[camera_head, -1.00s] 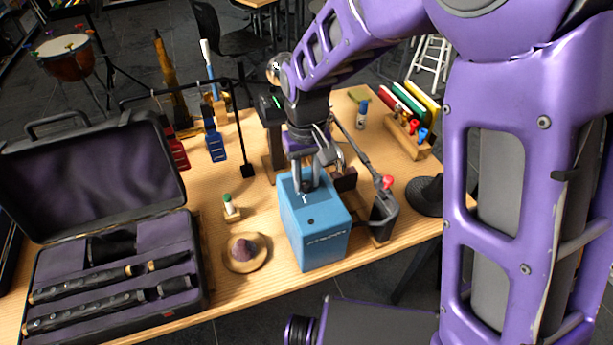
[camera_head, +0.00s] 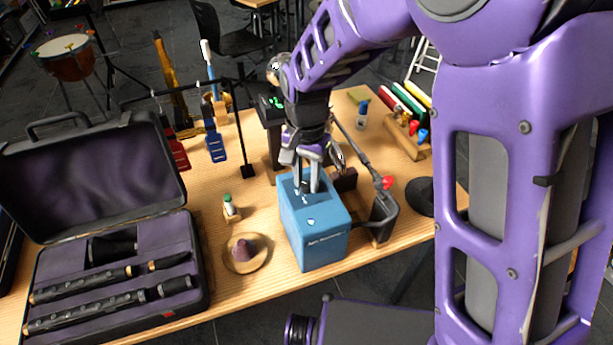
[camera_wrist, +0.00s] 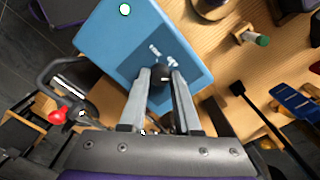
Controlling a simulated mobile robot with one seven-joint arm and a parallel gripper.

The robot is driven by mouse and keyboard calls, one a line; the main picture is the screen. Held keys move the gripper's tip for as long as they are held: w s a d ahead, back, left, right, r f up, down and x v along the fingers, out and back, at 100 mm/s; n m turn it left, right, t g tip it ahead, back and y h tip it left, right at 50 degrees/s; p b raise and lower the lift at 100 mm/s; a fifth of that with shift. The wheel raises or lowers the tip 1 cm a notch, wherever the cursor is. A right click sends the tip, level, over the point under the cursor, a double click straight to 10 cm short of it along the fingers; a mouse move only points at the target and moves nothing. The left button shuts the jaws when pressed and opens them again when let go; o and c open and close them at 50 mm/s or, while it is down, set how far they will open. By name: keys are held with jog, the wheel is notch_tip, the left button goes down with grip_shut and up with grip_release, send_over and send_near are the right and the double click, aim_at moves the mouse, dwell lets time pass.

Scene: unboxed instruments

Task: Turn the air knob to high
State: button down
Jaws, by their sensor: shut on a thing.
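A blue box (camera_head: 318,243) stands near the front edge of the wooden table. My gripper (camera_head: 306,190) points down onto its top. In the wrist view the blue box (camera_wrist: 122,42) fills the upper middle, and my gripper (camera_wrist: 161,76) has its two fingers closed around a small dark knob (camera_wrist: 161,73). The fingers hide most of the knob, and its pointer cannot be made out. White markings (camera_wrist: 160,53) show on the top beside it. A pale round spot (camera_head: 310,222) is on the box, also in the wrist view (camera_wrist: 124,9).
An open black instrument case (camera_head: 190,250) lies at left. A hat-like mute (camera_head: 245,252) and a small green-capped bottle (camera_head: 229,205) stand left of the box. A dark stand with a red knob (camera_head: 387,183) is close on its right.

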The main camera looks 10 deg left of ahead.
aim_at(307, 184)
jog(key=shift+m, duration=1.3)
jog(key=c, duration=0.6)
grip_release()
jog(key=shift+r, duration=0.15)
notch_tip(307, 184, up, 17)
jog(key=shift+r+p, duration=0.1)
jog(key=shift+p, duration=0.55)
